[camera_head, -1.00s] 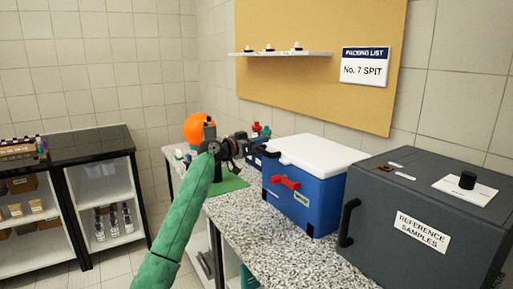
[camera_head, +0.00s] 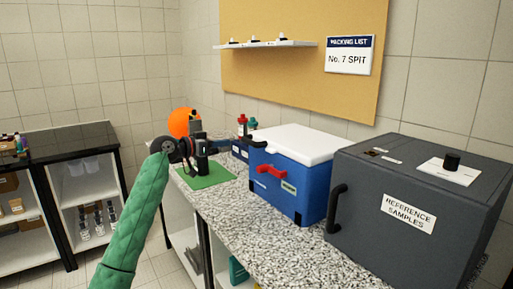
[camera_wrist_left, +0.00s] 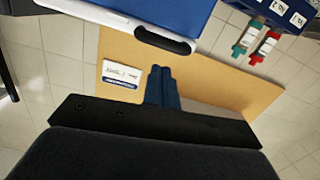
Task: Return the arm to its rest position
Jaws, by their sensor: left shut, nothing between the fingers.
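My left arm, in a green sleeve, rises from the lower left of the head view. Its black wrist and gripper (camera_head: 201,147) are in front of the far end of the counter, left of the blue cooler (camera_head: 289,187). The fingertips are hard to make out there. In the left wrist view the two dark blue fingers (camera_wrist_left: 162,72) are together with nothing between them. My right arm and gripper are not in view.
The speckled counter (camera_head: 262,238) holds a green mat (camera_head: 208,179), the white-lidded cooler and a grey "Reference Samples" box (camera_head: 405,215). An orange ball (camera_head: 180,122) is behind my wrist. A shelf unit (camera_head: 72,150) stands at left; floor shows between it and the counter.

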